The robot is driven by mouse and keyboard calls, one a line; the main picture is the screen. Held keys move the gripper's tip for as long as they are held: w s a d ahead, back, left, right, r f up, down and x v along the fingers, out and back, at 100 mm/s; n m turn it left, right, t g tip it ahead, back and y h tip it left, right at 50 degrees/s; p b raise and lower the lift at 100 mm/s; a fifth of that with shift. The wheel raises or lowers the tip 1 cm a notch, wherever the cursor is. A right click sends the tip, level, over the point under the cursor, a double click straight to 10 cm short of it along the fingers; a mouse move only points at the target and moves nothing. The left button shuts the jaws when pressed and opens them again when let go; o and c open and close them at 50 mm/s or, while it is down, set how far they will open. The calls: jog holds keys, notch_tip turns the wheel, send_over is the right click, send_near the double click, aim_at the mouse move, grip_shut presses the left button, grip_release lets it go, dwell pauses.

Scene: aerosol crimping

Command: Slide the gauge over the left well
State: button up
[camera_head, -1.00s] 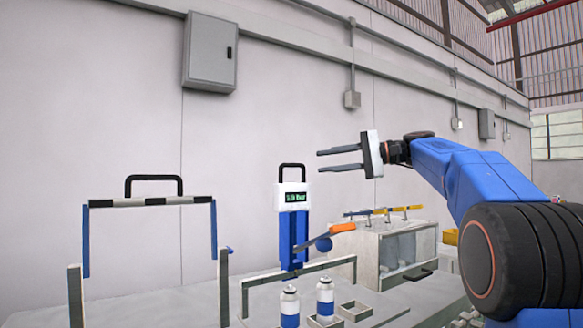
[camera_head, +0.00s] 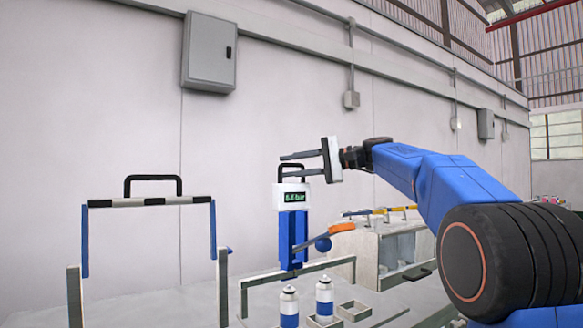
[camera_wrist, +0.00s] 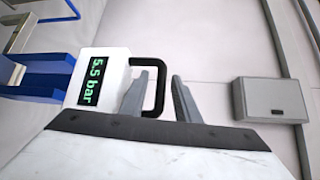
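The gauge (camera_head: 292,196) is a white box with a green display and black handle on a blue body, standing behind a low grey frame. In the wrist view, the gauge (camera_wrist: 97,78) reads 5.5 bar. My gripper (camera_head: 281,165) is open at the height of the handle. In the wrist view, the handle's outer bar lies between the fingers of my gripper (camera_wrist: 167,72), which are not closed on it; depth is hard to judge.
Two white bottles with blue bands (camera_head: 289,306) (camera_head: 325,298) stand in front of the gauge. An orange-handled lever (camera_head: 340,228) is close on its right. A taller frame with a black handle (camera_head: 153,185) stands at the left.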

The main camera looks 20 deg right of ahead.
grip_shut()
jog(key=s+a, duration=0.3)
jog(key=a, duration=0.7)
jog(key=shift+s, duration=0.2)
grip_release()
jog(key=shift+a, duration=0.2)
jog(key=v, duration=1.7)
jog(key=shift+d, duration=0.25)
